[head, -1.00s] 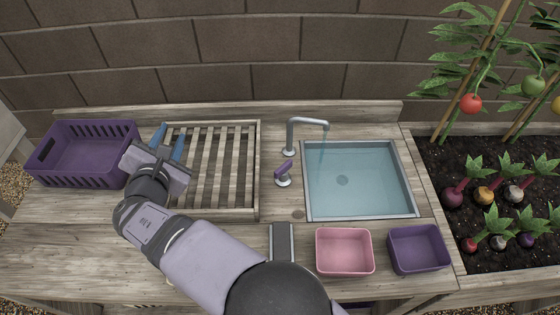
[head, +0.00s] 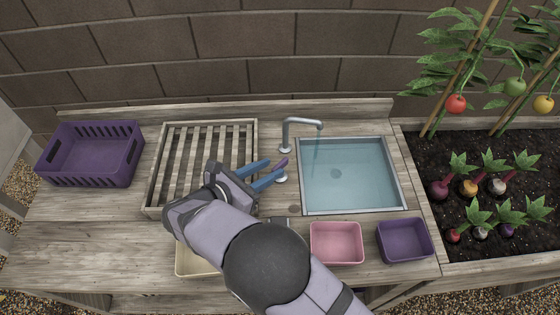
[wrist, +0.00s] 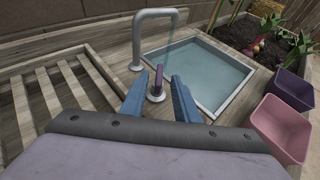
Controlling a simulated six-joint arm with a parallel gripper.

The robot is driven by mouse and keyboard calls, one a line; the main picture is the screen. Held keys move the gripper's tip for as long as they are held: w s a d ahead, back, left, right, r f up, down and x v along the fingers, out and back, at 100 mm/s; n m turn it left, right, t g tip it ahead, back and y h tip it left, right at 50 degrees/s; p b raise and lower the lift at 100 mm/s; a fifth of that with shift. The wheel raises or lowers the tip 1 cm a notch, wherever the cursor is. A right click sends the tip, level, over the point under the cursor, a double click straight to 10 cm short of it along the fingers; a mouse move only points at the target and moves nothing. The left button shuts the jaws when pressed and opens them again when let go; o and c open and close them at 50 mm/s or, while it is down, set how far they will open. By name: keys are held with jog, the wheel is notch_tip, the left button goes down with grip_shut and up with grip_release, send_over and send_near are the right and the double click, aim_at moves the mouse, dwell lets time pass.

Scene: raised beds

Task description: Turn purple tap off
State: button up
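The purple tap handle (head: 281,164) stands on a small round metal base just left of the sink. In the wrist view the purple handle (wrist: 159,77) shows upright between and just beyond my gripper's blue fingertips. My gripper (head: 268,174) is open, with its fingers pointing right toward the handle; in the wrist view the fingers (wrist: 157,90) are spread on either side of it. Contact cannot be made out. The metal spout (head: 302,124) runs a thin stream of water into the sink (head: 350,175), which holds water.
A slatted wooden rack (head: 151,201) lies under and left of my gripper. A purple basket (head: 90,155) stands far left. A pink bin (head: 336,243), a purple bin (head: 404,240) and a partly hidden cream bin (head: 190,266) line the front. A planted bed (head: 440,225) is at right.

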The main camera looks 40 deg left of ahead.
aim_at(279, 164)
jog(key=shift+p+x, duration=0.5)
jog(key=shift+x, duration=2.15)
jog(key=shift+a, duration=0.1)
grip_shut()
